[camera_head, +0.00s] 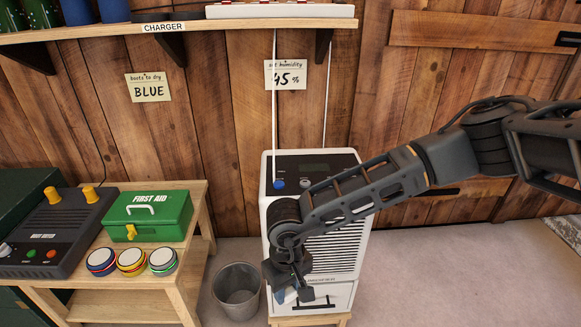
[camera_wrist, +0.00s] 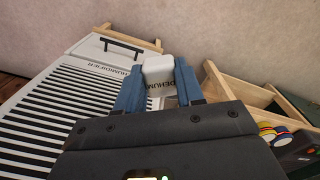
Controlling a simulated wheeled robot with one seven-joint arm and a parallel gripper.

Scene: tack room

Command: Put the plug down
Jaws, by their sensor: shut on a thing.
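The plug (camera_wrist: 158,72) is a small white block with dark lettering that starts "DEHUM". It shows in the wrist view between my gripper's two blue fingers (camera_wrist: 157,88), which are shut on it. In the head view my gripper (camera_head: 292,294) hangs low in front of the white dehumidifier (camera_head: 345,240), near its lower front. The plug is mostly hidden by the gripper there. The dehumidifier also fills the left of the wrist view (camera_wrist: 75,105), with its slatted front and dark handle. I cannot tell whether the plug touches anything besides the fingers.
A grey bin (camera_head: 238,291) stands left of the dehumidifier. Further left, a wooden bench (camera_head: 130,285) holds a green first aid box (camera_head: 148,215), several round tins and a black device (camera_head: 55,238). A shelf (camera_head: 200,32) runs above. The floor at right is clear.

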